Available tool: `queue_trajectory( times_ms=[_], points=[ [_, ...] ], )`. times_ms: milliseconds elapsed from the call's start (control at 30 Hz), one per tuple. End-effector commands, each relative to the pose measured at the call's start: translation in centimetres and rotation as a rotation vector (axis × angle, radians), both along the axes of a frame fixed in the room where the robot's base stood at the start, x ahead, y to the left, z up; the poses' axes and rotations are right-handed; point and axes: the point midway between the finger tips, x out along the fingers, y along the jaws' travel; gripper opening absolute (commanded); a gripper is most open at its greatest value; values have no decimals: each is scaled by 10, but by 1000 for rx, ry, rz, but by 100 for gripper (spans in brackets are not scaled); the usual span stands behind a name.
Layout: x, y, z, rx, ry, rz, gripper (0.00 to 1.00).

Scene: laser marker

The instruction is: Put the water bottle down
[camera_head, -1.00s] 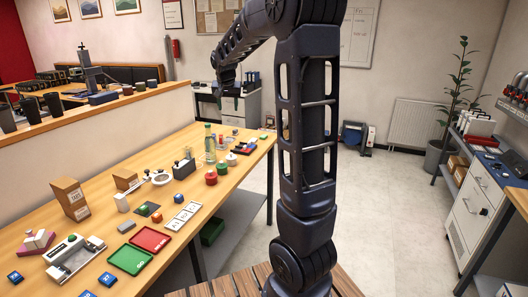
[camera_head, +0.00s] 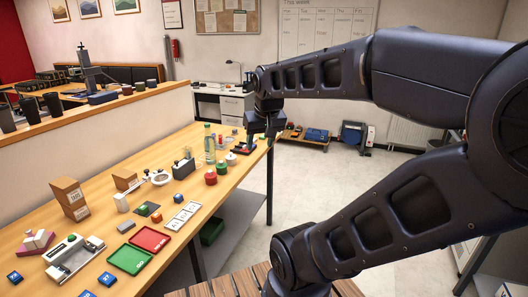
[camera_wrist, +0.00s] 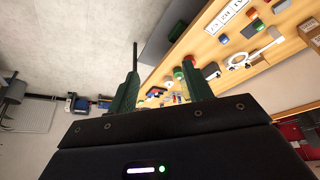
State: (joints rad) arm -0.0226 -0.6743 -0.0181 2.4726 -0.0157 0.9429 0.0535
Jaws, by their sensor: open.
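The water bottle (camera_head: 209,146), clear with a green cap, stands upright on the wooden workbench (camera_head: 222,187), near its far end. My gripper (camera_head: 261,139) is to the right of the bottle, near the bench's right edge, and apart from the bottle. In the wrist view my gripper (camera_wrist: 160,75) shows two dark green fingers spread apart with nothing held between them. I cannot make out the bottle surely in the wrist view.
Red and green round pieces (camera_head: 211,178) stand close to the bottle. A red tray (camera_head: 150,239) and a green tray (camera_head: 129,259) lie on the near part of the bench. The floor (camera_head: 248,236) right of the bench is clear.

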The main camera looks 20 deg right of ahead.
Motion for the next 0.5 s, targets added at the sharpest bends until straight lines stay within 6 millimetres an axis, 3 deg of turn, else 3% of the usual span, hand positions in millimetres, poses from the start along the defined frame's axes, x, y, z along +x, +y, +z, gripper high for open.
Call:
queue_trajectory(
  times_ms=[100,200,500],
  points=[
    [-22,2,-11,-12,-1,23,50],
    [-31,3,-16,-16,-1,33,50],
    [-34,3,-18,-19,0,39,50]
  ],
)
